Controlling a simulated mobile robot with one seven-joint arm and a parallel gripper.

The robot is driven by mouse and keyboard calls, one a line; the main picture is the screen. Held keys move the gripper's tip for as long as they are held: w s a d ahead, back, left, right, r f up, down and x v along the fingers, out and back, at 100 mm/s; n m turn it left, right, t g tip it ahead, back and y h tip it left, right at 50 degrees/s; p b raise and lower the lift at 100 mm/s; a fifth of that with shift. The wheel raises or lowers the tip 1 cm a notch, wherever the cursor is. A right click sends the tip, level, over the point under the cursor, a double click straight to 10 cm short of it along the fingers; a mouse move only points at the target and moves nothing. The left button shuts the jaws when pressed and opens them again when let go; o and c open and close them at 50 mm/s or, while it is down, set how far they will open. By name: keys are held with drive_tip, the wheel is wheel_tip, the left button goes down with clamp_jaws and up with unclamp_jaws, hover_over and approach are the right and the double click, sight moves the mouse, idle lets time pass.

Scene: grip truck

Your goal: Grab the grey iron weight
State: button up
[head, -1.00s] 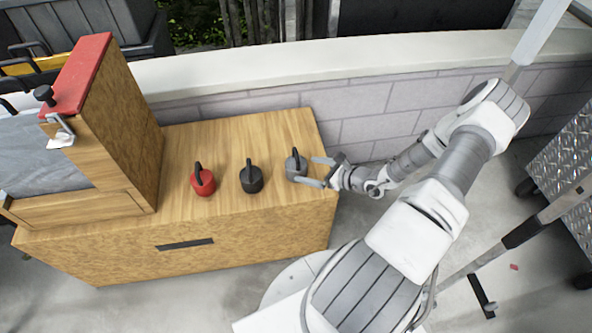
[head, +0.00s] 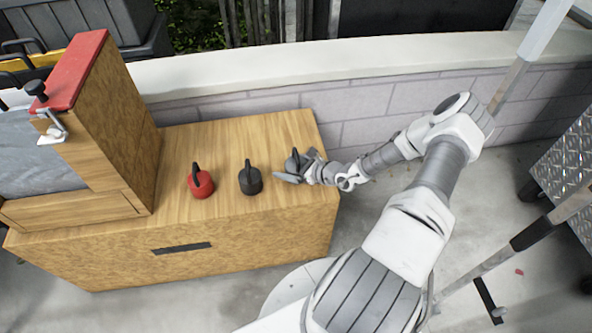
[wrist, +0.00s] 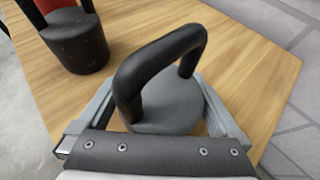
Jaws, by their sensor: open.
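The grey iron weight (head: 293,163) stands upright near the right end of the wooden box top. In the wrist view the grey weight (wrist: 170,97) shows its round body and thick dark loop handle. My gripper (head: 294,170) is at the weight, partly covering it in the head view. In the wrist view my gripper (wrist: 160,115) is open, with one finger on each side of the weight's body. The handle rises above the fingers. I cannot tell whether the fingers touch the body.
A black weight (head: 250,180) and a red weight (head: 200,183) stand to the left on the same wooden box (head: 225,220). A taller wooden case with a red top (head: 68,72) stands at the left end. A block wall (head: 385,100) runs behind.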

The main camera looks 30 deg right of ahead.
clamp_jaws()
drive_tip(key=shift+w+r, duration=0.1)
drive_tip(key=shift+r, duration=0.1)
idle(0.3)
